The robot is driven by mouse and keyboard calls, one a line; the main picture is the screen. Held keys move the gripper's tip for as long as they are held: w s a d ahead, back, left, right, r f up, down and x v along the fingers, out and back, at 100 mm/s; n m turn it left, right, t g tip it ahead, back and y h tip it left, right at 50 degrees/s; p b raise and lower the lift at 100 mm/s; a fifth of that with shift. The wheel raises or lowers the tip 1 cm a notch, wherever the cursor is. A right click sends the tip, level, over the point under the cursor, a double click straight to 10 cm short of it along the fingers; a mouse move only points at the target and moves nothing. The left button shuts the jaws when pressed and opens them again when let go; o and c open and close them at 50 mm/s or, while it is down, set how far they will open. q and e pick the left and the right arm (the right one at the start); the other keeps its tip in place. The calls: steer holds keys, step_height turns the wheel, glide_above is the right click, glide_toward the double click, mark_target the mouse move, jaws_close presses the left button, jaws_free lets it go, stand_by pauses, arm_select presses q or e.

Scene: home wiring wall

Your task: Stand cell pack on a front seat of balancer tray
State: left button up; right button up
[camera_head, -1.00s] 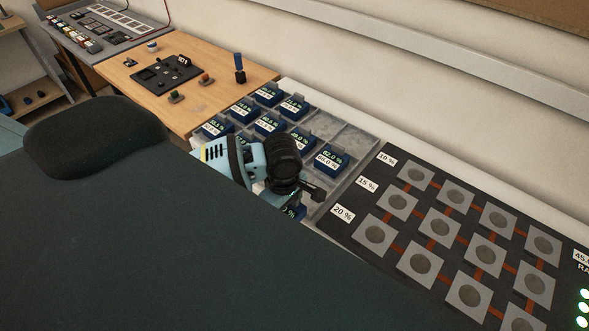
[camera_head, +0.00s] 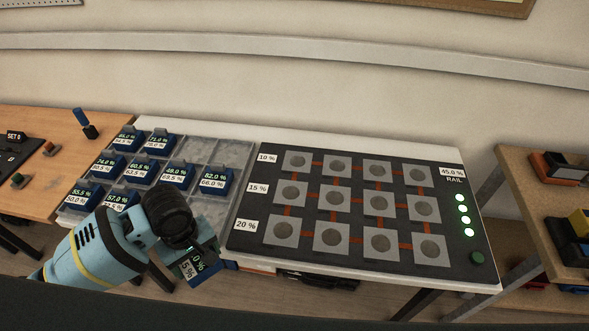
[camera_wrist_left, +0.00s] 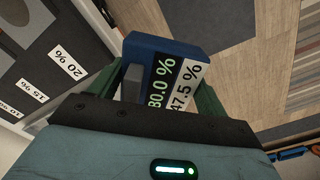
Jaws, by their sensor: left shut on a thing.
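A blue cell pack (camera_head: 197,264) with a green "80.0 %" display and a white "47.5 %" label is in my left gripper (camera_head: 186,252), tilted in the head view. In the left wrist view the cell pack (camera_wrist_left: 160,50) sits between the dark green fingers of the gripper (camera_wrist_left: 166,82), which is shut on it. The gripper is in front of the grey storage tray, left of the balancer tray. The dark balancer tray (camera_head: 262,205) has rows marked 10 %, 15 % and 20 %. A front seat (camera_head: 285,233) in the 20 % row is empty, like the others visible. My right gripper is out of view.
The grey storage tray (camera_head: 231,155) holds several blue packs on its left; some compartments are empty. Green lights (camera_head: 461,209) and a green button (camera_head: 477,257) are at the balancer's right. Wooden tables (camera_head: 60,122) stand either side. A wall rises behind.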

arm_select(q)
steer(key=m, duration=0.1)
steer(key=d+m, duration=0.1)
steer(key=m, duration=0.2)
steer(key=shift+w+d+r, duration=0.15)
steer(key=shift+w+d, duration=0.05)
steer(key=shift+d, duration=0.1)
steer(key=m, duration=0.2)
steer(key=d+m, duration=0.1)
steer(key=m, duration=0.1)
steer(key=shift+w+d+r+m, duration=0.1)
steer(key=shift+d+m, duration=0.1)
steer(key=shift+m, duration=0.2)
steer(key=shift+d, duration=0.15)
